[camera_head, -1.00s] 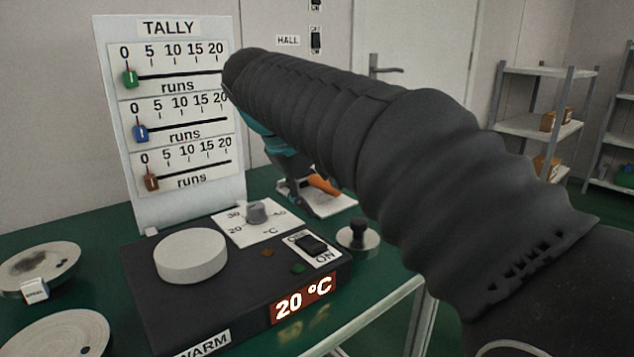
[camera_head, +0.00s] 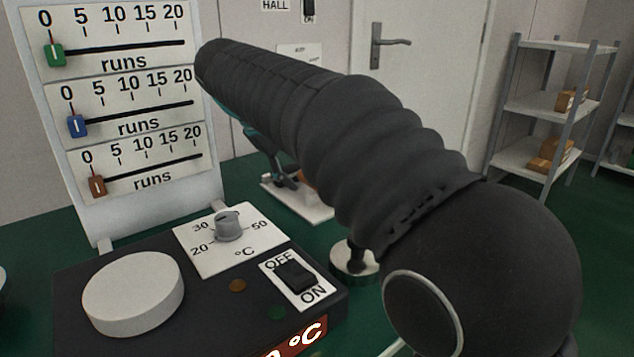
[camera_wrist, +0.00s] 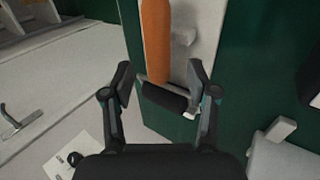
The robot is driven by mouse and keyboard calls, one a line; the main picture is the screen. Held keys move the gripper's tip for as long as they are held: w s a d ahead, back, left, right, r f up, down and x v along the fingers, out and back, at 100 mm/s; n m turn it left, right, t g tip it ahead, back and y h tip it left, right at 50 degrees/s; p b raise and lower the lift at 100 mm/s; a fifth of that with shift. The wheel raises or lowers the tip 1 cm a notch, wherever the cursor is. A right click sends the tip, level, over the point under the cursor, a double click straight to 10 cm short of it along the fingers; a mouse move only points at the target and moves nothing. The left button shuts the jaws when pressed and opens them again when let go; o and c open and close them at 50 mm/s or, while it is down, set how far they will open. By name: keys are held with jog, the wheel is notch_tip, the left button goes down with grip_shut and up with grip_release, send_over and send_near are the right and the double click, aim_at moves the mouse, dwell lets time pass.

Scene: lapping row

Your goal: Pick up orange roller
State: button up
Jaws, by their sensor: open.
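In the wrist view the orange roller shows a long orange handle (camera_wrist: 156,40) running to the top edge and a dark cylinder (camera_wrist: 166,97) at its lower end. It is over a pale plate (camera_wrist: 205,45). My gripper (camera_wrist: 162,80) is open, with one finger on each side of the roller's lower part in the picture. Nothing appears clamped, and I cannot tell its height above the roller. In the head view my arm covers much of this spot. Only a bit of orange (camera_head: 308,178) shows beside my gripper (camera_head: 285,178), above the white plate (camera_head: 303,208).
A dark warming box (camera_head: 205,290) with a white disc, knob and switch fills the front left. A tally board (camera_head: 130,110) stands behind it. A metal weight (camera_head: 350,262) sits to its right, partly behind my arm. Shelves (camera_head: 545,105) stand at the right.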

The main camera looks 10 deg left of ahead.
jog(key=shift+x, duration=1.45)
jog(key=shift+c, duration=0.3)
jog(key=shift+w, duration=0.1)
grip_shut()
jog(key=shift+r, duration=0.1)
jog(key=shift+r, duration=0.5)
notch_tip(320, 180, up, 4)
jog(key=shift+f+p, duration=0.25)
jog(key=shift+p, duration=0.25)
jog(key=s+d+r, duration=0.5)
jog(key=d+r, duration=0.1)
jog(key=d, duration=0.4)
jog(key=shift+s+d+r, duration=0.2)
